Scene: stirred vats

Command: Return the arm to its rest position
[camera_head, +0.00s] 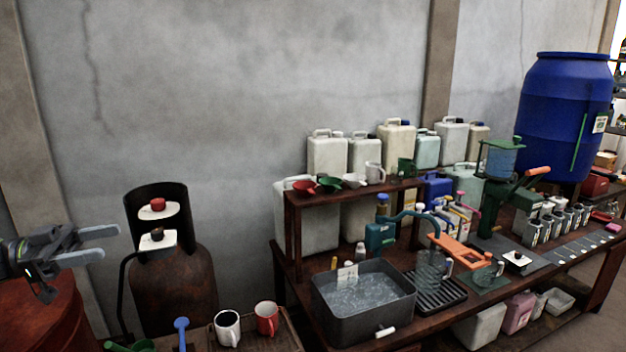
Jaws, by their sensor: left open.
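My left gripper (100,243) comes in from the left edge in the head view. Its two grey fingers point right, with a clear gap between them and nothing held. It is in the air above a rusty red drum (45,315) and left of a brown gas cylinder (172,285). The fingertips are apart from the cylinder. My right gripper does not show.
A white mug (227,328) and a red mug (266,318) stand at the bottom. A wooden bench (290,262) holds a grey water basin (362,322), and several jugs stand behind. A blue barrel (563,115) stands far right. The wall above the gripper is clear.

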